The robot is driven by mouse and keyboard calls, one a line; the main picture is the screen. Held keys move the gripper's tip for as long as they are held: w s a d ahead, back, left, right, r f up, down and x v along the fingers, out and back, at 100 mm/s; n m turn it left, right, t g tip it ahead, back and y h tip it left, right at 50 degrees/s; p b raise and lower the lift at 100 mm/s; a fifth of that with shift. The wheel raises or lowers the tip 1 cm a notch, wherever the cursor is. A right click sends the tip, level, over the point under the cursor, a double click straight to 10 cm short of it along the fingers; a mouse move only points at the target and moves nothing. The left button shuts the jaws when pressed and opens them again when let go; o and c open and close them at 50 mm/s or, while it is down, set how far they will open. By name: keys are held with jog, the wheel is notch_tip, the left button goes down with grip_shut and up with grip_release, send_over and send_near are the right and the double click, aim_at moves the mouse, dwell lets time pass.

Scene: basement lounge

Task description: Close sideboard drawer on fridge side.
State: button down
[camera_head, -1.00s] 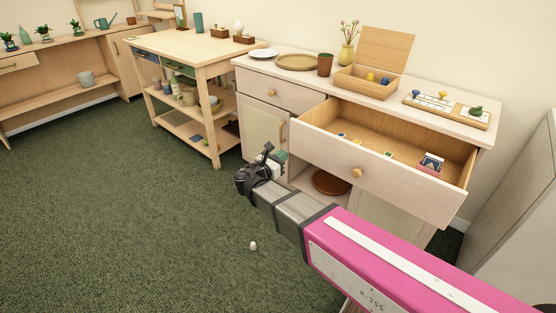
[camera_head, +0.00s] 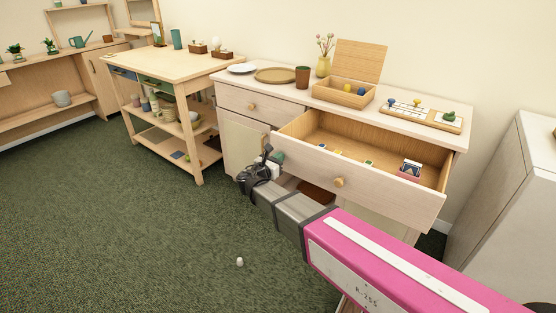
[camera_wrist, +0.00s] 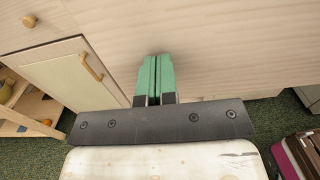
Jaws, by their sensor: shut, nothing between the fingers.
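The sideboard (camera_head: 262,82) stands against the wall. Its right drawer (camera_head: 360,178), on the side of the pale grey fridge-like cabinet (camera_head: 515,195), is pulled well out, with a round wooden knob (camera_head: 339,182) on its front. Small items, including a card-like box (camera_head: 409,171), lie inside. My gripper (camera_head: 277,158) is by the left end of the drawer front. In the wrist view its green fingers (camera_wrist: 155,78) are pressed together and empty, before a pale wood front (camera_wrist: 225,45). I cannot tell whether they touch it.
The sideboard's left drawer (camera_head: 262,104) is shut, above a cabinet door (camera_head: 243,145). On top are a plate (camera_head: 242,68), a tray (camera_head: 276,75), a cup (camera_head: 302,78) and an open box (camera_head: 343,95). A wooden workbench (camera_head: 185,62) stands left. A small white object (camera_head: 239,262) lies on the carpet.

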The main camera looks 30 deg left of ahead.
jog(key=w, duration=0.9)
jog(key=w+d, duration=0.1)
jog(key=w, duration=0.9)
jog(key=w+d, duration=0.1)
jog(key=w, duration=0.8)
jog(key=shift+w+d, duration=0.1)
jog(key=shift+w, duration=0.2)
jog(key=shift+w+r, duration=0.1)
jog(key=shift+w, duration=0.1)
jog(key=shift+s, duration=0.3)
jog(key=s, duration=0.9)
jog(key=s+a, duration=0.1)
jog(key=s, duration=0.4)
jog(key=shift+s, duration=0.15)
